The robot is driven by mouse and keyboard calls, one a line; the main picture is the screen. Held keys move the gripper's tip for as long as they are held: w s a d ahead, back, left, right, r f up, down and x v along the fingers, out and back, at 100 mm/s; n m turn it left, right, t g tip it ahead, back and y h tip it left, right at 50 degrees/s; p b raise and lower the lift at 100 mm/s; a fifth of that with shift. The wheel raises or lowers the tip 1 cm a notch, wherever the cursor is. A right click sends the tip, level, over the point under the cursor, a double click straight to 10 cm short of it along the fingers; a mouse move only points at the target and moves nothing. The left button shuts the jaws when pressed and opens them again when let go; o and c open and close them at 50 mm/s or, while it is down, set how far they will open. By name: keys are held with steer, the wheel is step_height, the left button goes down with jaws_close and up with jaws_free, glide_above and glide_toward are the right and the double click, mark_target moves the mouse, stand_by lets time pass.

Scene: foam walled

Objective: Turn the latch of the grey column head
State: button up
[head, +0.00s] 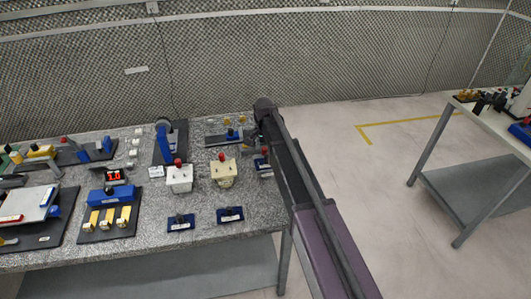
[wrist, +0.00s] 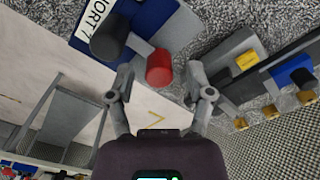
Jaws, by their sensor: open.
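In the wrist view a blue base (wrist: 150,18) carries a white label, partly cut off, ending in "ORT 7". Above it are a black round knob (wrist: 108,38), a grey piece (wrist: 142,48) and a red cylinder (wrist: 159,67). This seems to be the grey column head, but I cannot tell for certain which part is its latch. My gripper (wrist: 162,82) is open, with the red cylinder showing between its fingertips; contact cannot be told.
A cream box (head: 223,172) and a white box (head: 179,179), both red-knobbed, stand to the left. Two small blue blocks (head: 230,214) lie in front. A dark rail fixture (wrist: 290,75) lies close at right in the wrist view. Open floor (head: 390,170) separates the tables.

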steer(key=shift+f, duration=0.2)
jaws_close()
steer(key=shift+d, duration=0.1)
stand_by(0.4)
